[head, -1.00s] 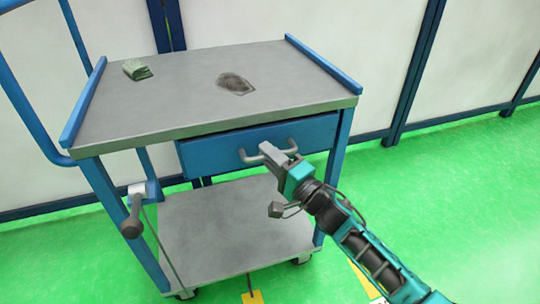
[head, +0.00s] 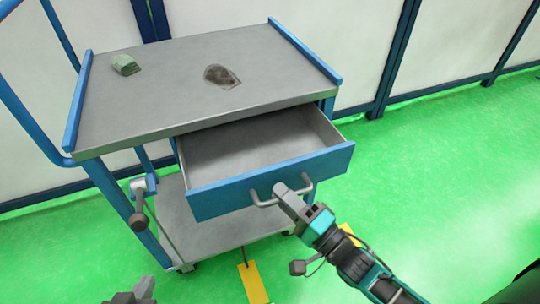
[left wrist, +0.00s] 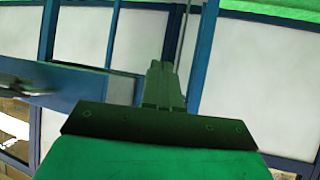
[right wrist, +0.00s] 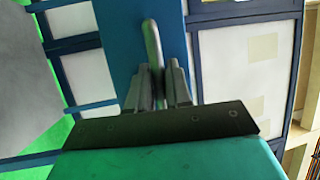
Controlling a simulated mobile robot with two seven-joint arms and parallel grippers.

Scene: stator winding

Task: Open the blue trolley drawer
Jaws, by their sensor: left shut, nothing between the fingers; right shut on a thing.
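The blue trolley drawer (head: 250,188) is pulled well out from under the grey trolley top (head: 150,80). Its grey inside shows and looks empty. A grey bar handle (head: 263,197) sits on its front. My right gripper (head: 283,190) is shut on the handle, near its middle. The right wrist view also shows the handle (right wrist: 152,45) between the fingers (right wrist: 158,88). My left gripper (head: 132,296) is at the bottom left of the head view, apart from the trolley. In the left wrist view its fingers (left wrist: 162,85) are together and empty.
A green folded item (head: 125,65) and a dark patch or item (head: 221,75) are on the trolley top. A lever with a dark knob (head: 139,210) sticks out from the trolley's left leg. A lower shelf (head: 205,235) is below.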

